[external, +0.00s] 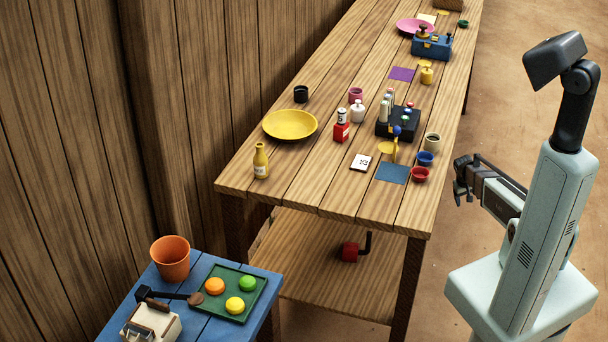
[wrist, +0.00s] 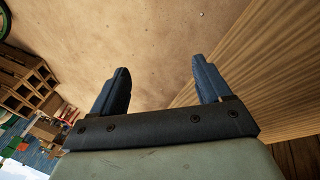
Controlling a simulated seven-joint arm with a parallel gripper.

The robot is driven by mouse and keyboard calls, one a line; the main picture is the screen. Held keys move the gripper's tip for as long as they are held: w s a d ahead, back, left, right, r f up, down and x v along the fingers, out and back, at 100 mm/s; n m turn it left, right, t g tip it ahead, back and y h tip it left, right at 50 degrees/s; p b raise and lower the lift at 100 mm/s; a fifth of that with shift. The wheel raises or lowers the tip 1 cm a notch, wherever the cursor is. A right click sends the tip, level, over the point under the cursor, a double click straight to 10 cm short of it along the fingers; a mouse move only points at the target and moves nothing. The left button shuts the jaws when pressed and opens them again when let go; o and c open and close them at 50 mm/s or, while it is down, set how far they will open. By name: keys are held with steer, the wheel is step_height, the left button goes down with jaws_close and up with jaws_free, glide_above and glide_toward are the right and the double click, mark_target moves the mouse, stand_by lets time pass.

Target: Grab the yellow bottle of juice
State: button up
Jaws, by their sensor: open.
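The yellow bottle of juice (external: 261,162) stands upright near the left front corner of the long wooden table (external: 330,199), with a pale label on its body. My gripper (external: 459,181) is beyond the table's right side, far from the bottle. In the wrist view my gripper (wrist: 158,88) shows two dark fingers spread apart with nothing between them. The bottle does not show in the wrist view.
A yellow plate (external: 290,125) lies behind the bottle. Bare planks lie right of the bottle.

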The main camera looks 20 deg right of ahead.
steer(key=w+d+r+t+h, duration=0.2)
steer(key=w+d+r, duration=0.6)
steer(key=r, duration=0.4)
steer(key=w+d+r+t+h, duration=0.1)
steer(key=w+d+r+t, duration=0.1)
steer(key=w+d+r, duration=0.75)
steer(key=w+a+r+n+t+y, duration=0.1)
steer(key=w+a+r+n, duration=0.1)
steer(key=w+a+r, duration=0.6)
steer(key=w+a+r+n+t, duration=0.1)
steer(key=w+a+r+t, duration=0.15)
steer(key=a+r, duration=0.6)
steer(key=w+a+r+n+g+y, duration=0.1)
steer(key=w+a+r+n+y, duration=0.1)
steer(key=a, duration=0.7)
steer(key=w+a+r+n+y, duration=0.1)
steer(key=w+a+n+y, duration=0.1)
steer(key=a, duration=0.7)
steer(key=n+g+y, duration=0.6)
steer(key=n, duration=0.5)
glide_toward(258, 152)
steer(key=f, duration=0.2)
steer(key=w+f, duration=0.1)
steer(key=f, duration=0.2)
steer(key=shift+w+a+f, duration=0.35)
steer(key=shift+f, duration=0.05)
steer(key=shift+y, duration=0.3)
steer(key=shift+x, duration=3.15)
steer(key=shift+a+r, duration=0.1)
steer(key=shift+a, duration=0.05)
